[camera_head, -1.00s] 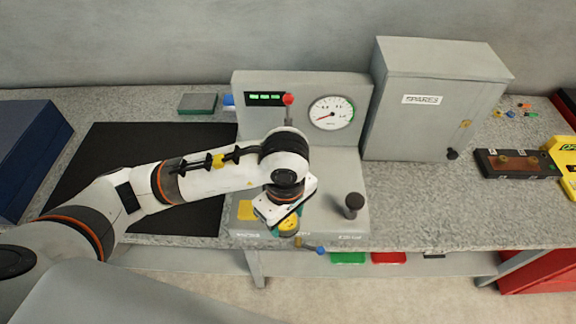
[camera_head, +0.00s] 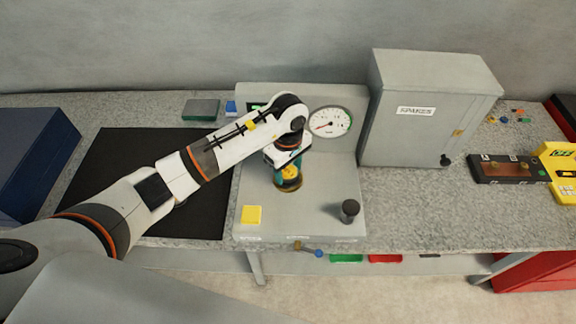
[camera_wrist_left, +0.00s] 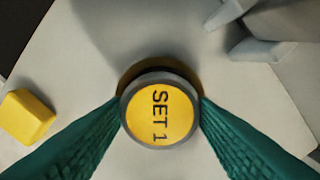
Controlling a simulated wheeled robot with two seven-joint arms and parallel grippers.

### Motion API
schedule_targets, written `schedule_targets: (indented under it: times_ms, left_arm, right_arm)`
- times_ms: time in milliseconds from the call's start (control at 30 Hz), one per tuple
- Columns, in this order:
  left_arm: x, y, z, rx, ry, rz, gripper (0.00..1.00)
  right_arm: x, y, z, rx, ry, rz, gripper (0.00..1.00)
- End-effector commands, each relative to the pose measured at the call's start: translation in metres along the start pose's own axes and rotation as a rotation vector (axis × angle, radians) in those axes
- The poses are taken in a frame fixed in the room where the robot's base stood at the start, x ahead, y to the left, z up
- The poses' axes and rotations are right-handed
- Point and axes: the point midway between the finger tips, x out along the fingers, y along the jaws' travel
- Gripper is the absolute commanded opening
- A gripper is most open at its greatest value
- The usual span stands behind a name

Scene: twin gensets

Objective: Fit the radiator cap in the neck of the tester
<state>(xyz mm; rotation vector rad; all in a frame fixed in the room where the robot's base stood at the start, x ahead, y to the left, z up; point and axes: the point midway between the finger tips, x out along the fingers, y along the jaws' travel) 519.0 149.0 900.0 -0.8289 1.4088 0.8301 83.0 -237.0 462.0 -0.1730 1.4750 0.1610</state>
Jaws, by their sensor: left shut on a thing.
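The radiator cap (camera_wrist_left: 160,112) has a yellow top marked "SET 1" and a dark rim. My left gripper (camera_wrist_left: 161,108) is shut on it, with a green finger on either side. In the head view, the gripper (camera_head: 287,172) is over the left-middle of the grey tester (camera_head: 318,195), and the cap's yellow shows between the fingers. A brassy round rim, apparently the neck (camera_head: 288,186), shows just below the cap. The cap covers most of it, so I cannot tell whether they touch. My right gripper is not in view.
The tester's upright panel has a dial gauge (camera_head: 331,121). A yellow block (camera_head: 251,214) and a black knob (camera_head: 349,209) stand on its base. The grey spares cabinet (camera_head: 425,110) is to the right. A black mat (camera_head: 120,170) lies to the left.

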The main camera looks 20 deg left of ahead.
Motion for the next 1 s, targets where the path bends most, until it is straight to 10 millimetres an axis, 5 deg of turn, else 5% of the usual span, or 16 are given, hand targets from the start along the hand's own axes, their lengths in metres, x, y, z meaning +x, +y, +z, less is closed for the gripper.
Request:
schedule_targets:
  times_ms: [467, 500, 600, 1000]
  left_arm:
    - [0.012, 0.000, 0.001, 0.001, -0.003, -0.002, 0.27]
    - [0.010, 0.000, 0.000, 0.001, -0.002, -0.002, 0.57]
    - [0.010, 0.000, 0.000, 0.001, -0.002, -0.001, 0.73]
    - [-0.002, -0.001, 0.001, 0.001, -0.003, -0.006, 0.73]
  right_arm:
    - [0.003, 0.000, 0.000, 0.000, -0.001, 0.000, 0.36]
    - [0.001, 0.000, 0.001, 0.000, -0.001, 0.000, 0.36]
    - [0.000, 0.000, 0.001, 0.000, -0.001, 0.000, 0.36]
    - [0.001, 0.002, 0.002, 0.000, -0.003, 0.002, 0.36]
